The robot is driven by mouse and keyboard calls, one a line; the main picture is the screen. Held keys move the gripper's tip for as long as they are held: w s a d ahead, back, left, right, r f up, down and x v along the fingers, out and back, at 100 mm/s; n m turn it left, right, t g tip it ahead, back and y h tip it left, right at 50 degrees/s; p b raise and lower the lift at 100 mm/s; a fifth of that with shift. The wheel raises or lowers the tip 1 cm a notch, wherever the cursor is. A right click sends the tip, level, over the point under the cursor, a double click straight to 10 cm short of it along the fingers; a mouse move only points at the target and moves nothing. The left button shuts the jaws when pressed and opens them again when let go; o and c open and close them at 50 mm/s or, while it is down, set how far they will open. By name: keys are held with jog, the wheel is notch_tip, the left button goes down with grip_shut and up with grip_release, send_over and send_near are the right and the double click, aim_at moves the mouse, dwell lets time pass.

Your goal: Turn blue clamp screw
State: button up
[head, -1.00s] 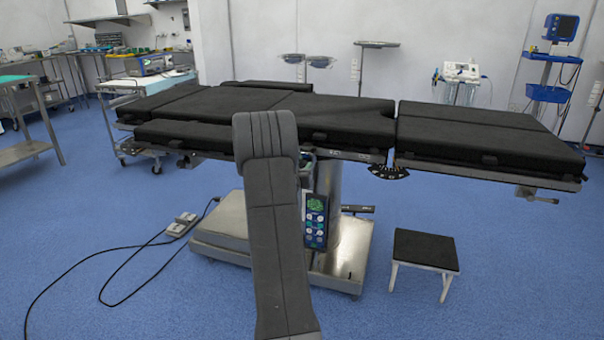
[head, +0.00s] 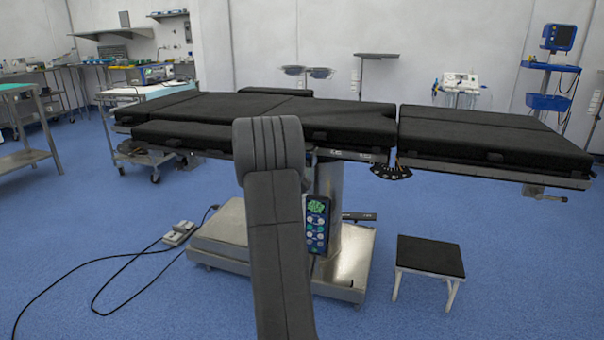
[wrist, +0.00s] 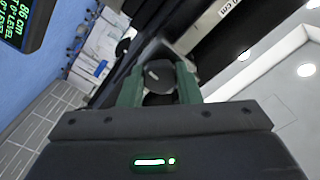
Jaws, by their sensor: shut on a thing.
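In the wrist view my gripper (wrist: 160,82) has its two green fingers shut on a dark rounded screw knob (wrist: 160,72), one finger on each side. The knob looks dark grey to black here; I cannot make out blue on it. Its turn angle cannot be told. In the head view neither the gripper nor the knob shows. The operating table (head: 465,130) with black pads spans the middle of that view.
A hand control with a green display (head: 317,222) hangs beside the padded piece; it also shows in the wrist view (wrist: 22,22). A low step stool (head: 430,256) stands at the right. A foot pedal (head: 180,233) and cable lie on the floor at the left.

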jog(key=shift+f+m+b, duration=0.1)
jog(key=shift+m+b, duration=0.55)
jog(key=shift+m, duration=0.85)
jog(key=o, duration=1)
jog(key=shift+c, duration=0.2)
jog(key=p+v, duration=0.1)
jog(key=v, duration=1.3)
jog(key=shift+p, duration=0.4)
jog(key=shift+w, duration=0.15)
